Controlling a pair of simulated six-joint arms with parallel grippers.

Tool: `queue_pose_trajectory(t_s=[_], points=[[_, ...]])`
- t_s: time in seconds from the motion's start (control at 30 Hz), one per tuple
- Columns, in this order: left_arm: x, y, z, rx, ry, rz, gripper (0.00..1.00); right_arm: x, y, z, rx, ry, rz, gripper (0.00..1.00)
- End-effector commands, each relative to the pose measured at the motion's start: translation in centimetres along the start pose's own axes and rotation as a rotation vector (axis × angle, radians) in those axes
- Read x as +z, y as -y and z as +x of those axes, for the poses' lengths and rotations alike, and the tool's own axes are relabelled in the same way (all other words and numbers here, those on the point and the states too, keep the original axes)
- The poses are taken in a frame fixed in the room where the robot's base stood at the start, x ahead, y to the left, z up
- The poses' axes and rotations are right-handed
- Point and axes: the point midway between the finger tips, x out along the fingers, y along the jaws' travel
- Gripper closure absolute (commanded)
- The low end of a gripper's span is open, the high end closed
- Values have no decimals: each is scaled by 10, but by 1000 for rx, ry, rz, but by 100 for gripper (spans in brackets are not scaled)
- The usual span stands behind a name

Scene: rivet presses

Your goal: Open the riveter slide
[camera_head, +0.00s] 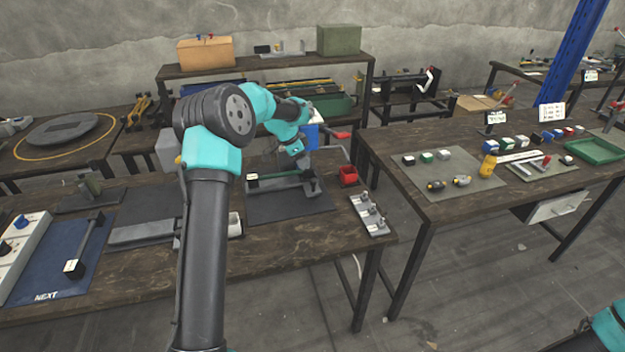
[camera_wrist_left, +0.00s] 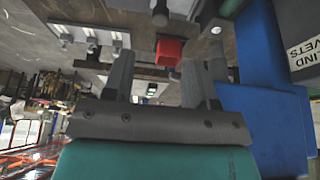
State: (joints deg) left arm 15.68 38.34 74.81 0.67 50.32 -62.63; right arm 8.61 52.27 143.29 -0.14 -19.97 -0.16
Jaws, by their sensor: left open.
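A grey slide fixture with a green bar (camera_head: 268,177) lies on a dark mat (camera_head: 290,206) on the near bench. I take it for the riveter slide, though I cannot tell how far it is open. My left gripper (camera_head: 302,164) points down over the fixture's right end, partly hiding it. In the left wrist view my two grey fingers (camera_wrist_left: 164,84) are apart, with no object clearly held between them. A dark bar (camera_wrist_left: 150,72) passes behind them; contact is unclear. My right gripper is not visible.
A small metal plate with pegs (camera_head: 370,214) sits at the bench's right end.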

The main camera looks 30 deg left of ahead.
Motion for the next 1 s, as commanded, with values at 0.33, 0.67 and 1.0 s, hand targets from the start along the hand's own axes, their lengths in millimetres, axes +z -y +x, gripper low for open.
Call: queue_pose_trajectory(t_s=[0.33,0.67,1.0], points=[[0,0,61,3,1,0,48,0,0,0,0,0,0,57],[0,0,100,0,0,0,48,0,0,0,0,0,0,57],[0,0,104,0,0,0,48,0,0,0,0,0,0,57]])
